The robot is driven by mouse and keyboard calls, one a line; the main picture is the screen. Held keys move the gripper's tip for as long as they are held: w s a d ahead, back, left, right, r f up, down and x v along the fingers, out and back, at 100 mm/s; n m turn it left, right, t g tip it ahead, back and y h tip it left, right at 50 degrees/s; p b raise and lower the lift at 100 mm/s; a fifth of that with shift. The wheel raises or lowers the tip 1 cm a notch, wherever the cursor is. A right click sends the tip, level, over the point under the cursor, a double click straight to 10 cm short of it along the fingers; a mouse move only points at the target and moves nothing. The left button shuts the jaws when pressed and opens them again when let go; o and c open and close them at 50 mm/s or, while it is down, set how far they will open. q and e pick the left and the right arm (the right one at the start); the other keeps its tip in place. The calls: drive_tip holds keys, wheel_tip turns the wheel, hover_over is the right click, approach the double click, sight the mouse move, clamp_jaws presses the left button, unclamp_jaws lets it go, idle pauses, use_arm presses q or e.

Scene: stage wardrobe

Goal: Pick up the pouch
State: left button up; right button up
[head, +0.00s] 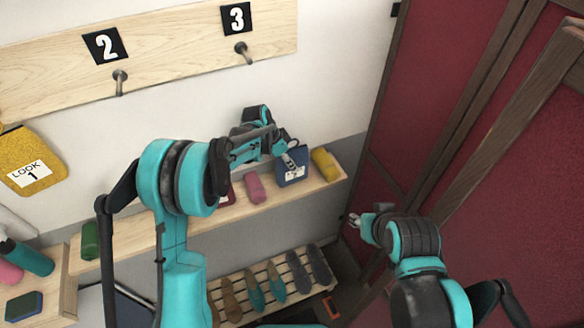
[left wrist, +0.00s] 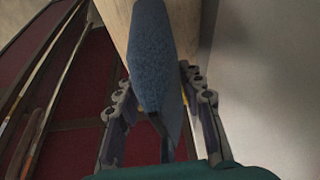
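A dark blue pouch (head: 292,172) with a white label stands on the wooden wall shelf, between a pink and a yellow roll. My left gripper (head: 291,156) reaches it from the left, at its upper part. In the left wrist view the blue pouch (left wrist: 157,65) lies between the two fingers (left wrist: 163,112), which are spread with gaps beside it. A yellow pouch (head: 31,150) labelled "LOOK 1" hangs on the wall at the far left. My right gripper (head: 355,219) is away from the shelf, near the dark red panels; its fingers are too small to read.
The shelf (head: 190,216) also holds a pink roll (head: 255,188), a yellow roll (head: 324,164) and a green roll (head: 90,240). Hooks numbered 2 (head: 119,82) and 3 (head: 243,52) are bare. A shoe rack (head: 240,312) stands below. Dark red panels (head: 510,200) close off the right.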

sight(293, 155)
use_arm(q)
drive_tip(key=shift+r, duration=0.45)
drive_tip(key=r, duration=0.2)
drive_tip(key=d+r, duration=0.1)
drive_tip(key=shift+s+r, duration=0.35)
drive_tip(key=shift+r, duration=0.05)
drive_tip(key=s+d+r, duration=0.6)
drive_tip(key=d, duration=0.2)
drive_tip(key=shift+s+d+r, duration=0.15)
drive_tip(key=shift+s, duration=0.05)
